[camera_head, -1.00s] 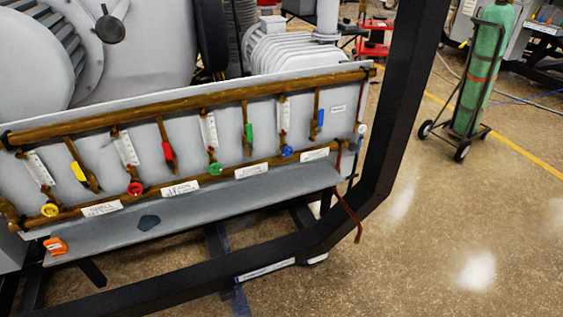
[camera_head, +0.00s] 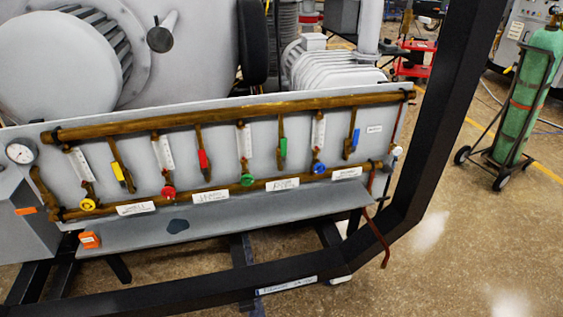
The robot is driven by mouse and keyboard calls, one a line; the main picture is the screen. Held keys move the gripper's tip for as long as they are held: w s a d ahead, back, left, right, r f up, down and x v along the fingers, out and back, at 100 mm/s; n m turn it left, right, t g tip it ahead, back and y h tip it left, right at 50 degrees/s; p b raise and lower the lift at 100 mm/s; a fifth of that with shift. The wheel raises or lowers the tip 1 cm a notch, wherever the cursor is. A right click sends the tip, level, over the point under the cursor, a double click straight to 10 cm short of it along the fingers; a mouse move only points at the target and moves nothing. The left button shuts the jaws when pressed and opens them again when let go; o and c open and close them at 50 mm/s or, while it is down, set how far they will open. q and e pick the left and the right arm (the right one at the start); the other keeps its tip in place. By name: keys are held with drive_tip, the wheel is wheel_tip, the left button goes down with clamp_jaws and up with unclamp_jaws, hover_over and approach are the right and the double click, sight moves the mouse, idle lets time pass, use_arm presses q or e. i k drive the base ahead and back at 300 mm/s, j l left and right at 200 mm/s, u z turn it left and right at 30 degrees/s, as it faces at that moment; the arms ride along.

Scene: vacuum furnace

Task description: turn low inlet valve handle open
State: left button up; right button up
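A grey panel (camera_head: 225,208) carries copper pipes with several coloured valve handles. The lever handles are yellow (camera_head: 118,172), red (camera_head: 203,159), green (camera_head: 283,148) and blue (camera_head: 355,138). Round knobs sit lower: yellow (camera_head: 87,205), red (camera_head: 168,191), green (camera_head: 247,180), blue (camera_head: 319,168) and white (camera_head: 397,151). White labels (camera_head: 211,196) are too blurred to read. I cannot tell which handle is the low inlet one. A reddish-brown lever or strip (camera_head: 378,238) hangs at the panel's right end. Neither of my grippers shows in the head view.
A round gauge (camera_head: 21,152) is at the left, with an orange piece (camera_head: 26,211) below it. An orange box (camera_head: 90,240) sits on the ledge. A black frame (camera_head: 432,150) crosses in front. A green gas cylinder (camera_head: 530,95) stands on a cart; floor is free at right.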

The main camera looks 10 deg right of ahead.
sight(34, 209)
drive_tip(key=u, duration=1.4)
drive_tip(key=i+j+z, duration=0.15)
drive_tip(key=i+j, duration=1.8)
drive_tip(key=j, duration=0.05)
